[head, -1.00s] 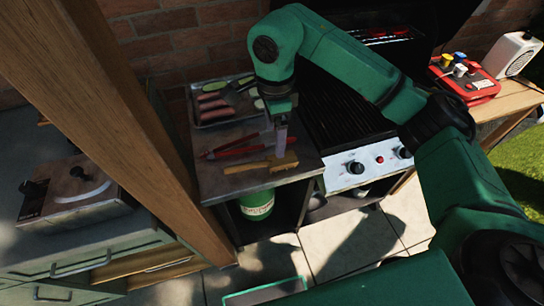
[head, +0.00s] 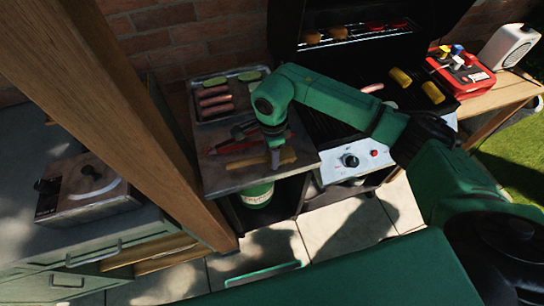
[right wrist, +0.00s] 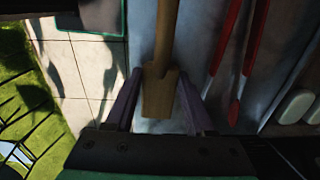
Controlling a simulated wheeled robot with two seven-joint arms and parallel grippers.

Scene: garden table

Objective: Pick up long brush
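The long brush (head: 250,166) is a wooden tool lying along the front of the dark side table (head: 212,182). In the right wrist view, its wider wooden end (right wrist: 158,97) lies between the two fingers, with the narrower part running up out of view. My right gripper (head: 275,157) points down over the right part of the brush. It also shows in the right wrist view (right wrist: 158,105), open, with a gap on each side of the wood. The forearm hides part of the table behind it. My left gripper is out of view.
Red-handled tongs (head: 235,147) lie just behind the brush. A tray (head: 205,119) of sausages and vegetable slices stands behind them. The grill (head: 330,175) adjoins the table on the right. A wooden post (head: 130,115) rises close on the left.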

